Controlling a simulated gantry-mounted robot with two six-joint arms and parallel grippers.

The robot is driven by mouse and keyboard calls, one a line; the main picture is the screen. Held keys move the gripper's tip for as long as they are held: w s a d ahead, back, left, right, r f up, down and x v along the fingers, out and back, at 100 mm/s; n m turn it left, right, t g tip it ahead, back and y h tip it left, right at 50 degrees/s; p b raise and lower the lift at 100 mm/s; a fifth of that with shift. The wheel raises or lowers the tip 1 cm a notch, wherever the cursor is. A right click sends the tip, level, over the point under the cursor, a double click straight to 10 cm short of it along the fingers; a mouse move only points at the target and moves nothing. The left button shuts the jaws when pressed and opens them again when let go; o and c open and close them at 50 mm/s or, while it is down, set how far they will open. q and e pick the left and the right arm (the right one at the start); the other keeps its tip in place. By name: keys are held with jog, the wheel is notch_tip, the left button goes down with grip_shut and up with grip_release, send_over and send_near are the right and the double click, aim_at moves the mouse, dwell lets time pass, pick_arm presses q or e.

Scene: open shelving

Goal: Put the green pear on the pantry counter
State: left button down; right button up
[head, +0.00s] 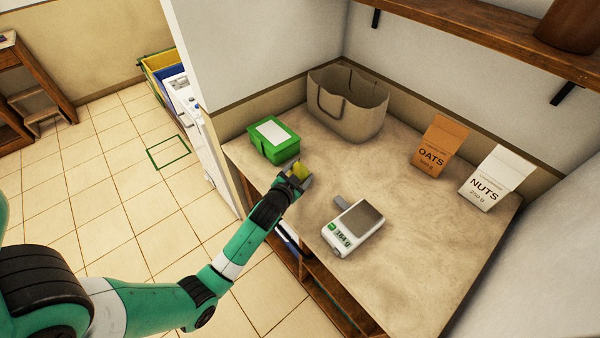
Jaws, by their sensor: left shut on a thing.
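A small yellow-green thing, which looks like the green pear (300,170), is between the fingers of my left gripper (298,175). My left gripper is shut on it, and the fingers hide part of it. They are over the left part of the pantry counter (415,240), near its front edge. I cannot tell whether the pear touches the counter top. My right gripper is not in view.
A green box (272,142) stands just behind the left gripper. A kitchen scale (352,228) lies to its right. A beige bag (347,105), an oats pack (440,146) and a nuts pack (494,180) stand along the back. The counter's middle is clear.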

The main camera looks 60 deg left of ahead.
pick_arm(q)
grip_release()
jog(key=shift+f, duration=0.15)
jog(key=shift+s+d+r+p, duration=0.15)
jog(key=shift+r+p, duration=0.15)
jog(key=shift+r, duration=0.05)
jog(key=p+v, duration=0.3)
jog(key=v, duration=0.7)
jog(key=shift+s+d, duration=0.15)
jog(key=shift+d, duration=0.05)
jog(key=shift+s+d+r, duration=0.2)
jog(key=shift+s+d, duration=0.1)
jog(key=shift+s, duration=0.1)
jog(key=shift+w+r, duration=0.1)
